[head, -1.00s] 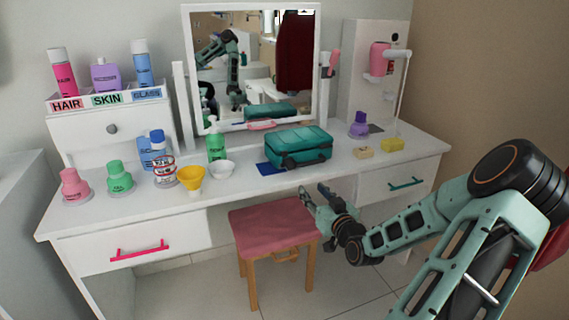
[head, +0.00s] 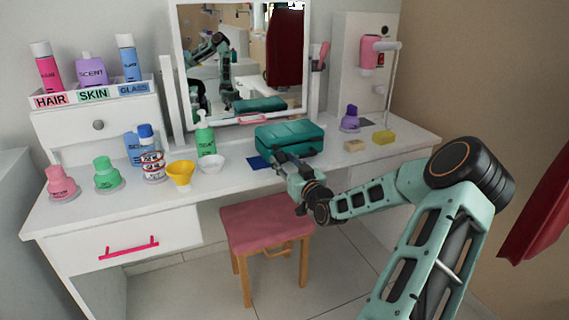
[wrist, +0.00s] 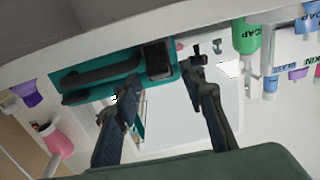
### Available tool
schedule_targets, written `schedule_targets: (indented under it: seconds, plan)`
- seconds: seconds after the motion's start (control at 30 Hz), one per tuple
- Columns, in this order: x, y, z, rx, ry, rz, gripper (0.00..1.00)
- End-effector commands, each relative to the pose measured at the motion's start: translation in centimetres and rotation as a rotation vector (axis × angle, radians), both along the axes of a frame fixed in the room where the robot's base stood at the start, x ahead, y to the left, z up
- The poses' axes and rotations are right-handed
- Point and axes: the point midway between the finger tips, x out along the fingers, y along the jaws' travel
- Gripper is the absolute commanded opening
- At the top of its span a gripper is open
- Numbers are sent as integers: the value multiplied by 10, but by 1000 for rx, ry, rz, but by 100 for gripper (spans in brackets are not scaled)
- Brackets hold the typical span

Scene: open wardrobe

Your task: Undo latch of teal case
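The teal case (head: 292,134) lies on the white vanity table, closed, in front of the mirror. The wrist view shows its front side (wrist: 70,76) turned, with a dark handle (wrist: 100,72) and a dark block that looks like a latch (wrist: 159,57). My gripper (head: 284,158) is just in front of the case's front left part. In the wrist view my gripper (wrist: 164,84) has its two fingers spread, with the latch-like block ahead between their tips. Nothing is held. Contact with the case cannot be made out.
A blue mat (head: 258,162) lies left of the case. Left of it stand a white bowl (head: 212,164), a yellow bowl (head: 180,172) and a green bottle (head: 205,138). A yellow sponge (head: 383,137) and purple bottle (head: 350,119) are right. A pink stool (head: 265,222) stands below.

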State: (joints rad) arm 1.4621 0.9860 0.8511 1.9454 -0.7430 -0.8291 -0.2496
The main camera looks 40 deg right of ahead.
Motion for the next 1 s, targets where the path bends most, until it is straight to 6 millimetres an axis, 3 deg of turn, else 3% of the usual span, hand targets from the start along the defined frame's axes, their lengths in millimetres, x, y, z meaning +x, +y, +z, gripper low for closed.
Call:
schedule_targets:
  seconds: [0.27,0.6,1.0]
  plan:
    - [1,0,0,0,1,0,37]
    - [1,0,0,0,1,0,0]
    - [0,0,-13,-18,-83,-2,0]
